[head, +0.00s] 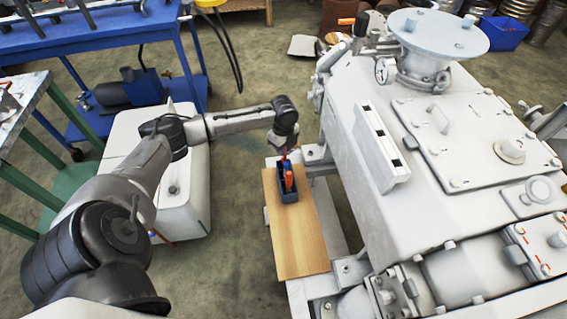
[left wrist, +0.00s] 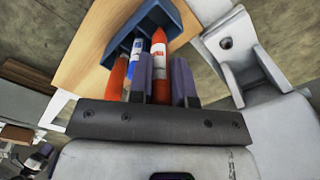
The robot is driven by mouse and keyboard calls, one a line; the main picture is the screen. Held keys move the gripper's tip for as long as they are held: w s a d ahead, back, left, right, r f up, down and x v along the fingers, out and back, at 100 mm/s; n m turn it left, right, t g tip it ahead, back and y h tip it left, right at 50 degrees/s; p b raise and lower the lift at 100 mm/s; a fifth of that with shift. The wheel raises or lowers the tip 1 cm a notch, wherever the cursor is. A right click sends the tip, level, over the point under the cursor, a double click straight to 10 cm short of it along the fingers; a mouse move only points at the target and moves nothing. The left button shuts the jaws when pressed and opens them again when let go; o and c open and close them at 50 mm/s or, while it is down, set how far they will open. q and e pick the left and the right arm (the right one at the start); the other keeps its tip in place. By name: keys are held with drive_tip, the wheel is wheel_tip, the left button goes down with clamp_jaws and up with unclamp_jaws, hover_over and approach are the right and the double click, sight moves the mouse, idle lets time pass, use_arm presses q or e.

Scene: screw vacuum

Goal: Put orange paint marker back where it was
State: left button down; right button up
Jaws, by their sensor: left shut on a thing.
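My left gripper (head: 286,156) is at the far end of the wooden board, right above a small blue holder (head: 288,194). In the left wrist view the gripper (left wrist: 163,80) is shut on an orange-red marker (left wrist: 160,58) with a white band. Its far end points into the blue holder (left wrist: 172,17); I cannot tell if it rests on the bottom. A white and blue marker (left wrist: 137,52) and another orange piece (left wrist: 117,77) lie just left of it. An orange marker shape (head: 289,180) shows at the holder in the head view. My right gripper is out of view.
The wooden board (head: 300,240) is bare in front of the holder. A large pale machine (head: 350,130) stands close on the right. A white box (head: 190,190) is below my left arm. A blue workbench (head: 100,33) stands at the back left.

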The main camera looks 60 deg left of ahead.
sight(283, 161)
use_arm(q)
wheel_tip(283, 161, down, 6)
drive_tip(key=b, duration=0.3)
drive_tip(key=shift+r, duration=0.25)
drive_tip(key=c, duration=1.1)
unclamp_jaws()
drive_tip(key=shift+f, duration=0.1)
drive_tip(key=shift+o, duration=0.2)
drive_tip(key=shift+r, duration=0.4)
wheel_tip(283, 161, up, 10)
drive_tip(key=p, duration=0.5)
drive_tip(key=shift+f, duration=0.15)
drive_tip(key=shift+r+p, duration=0.6)
drive_tip(key=shift+r, duration=0.35)
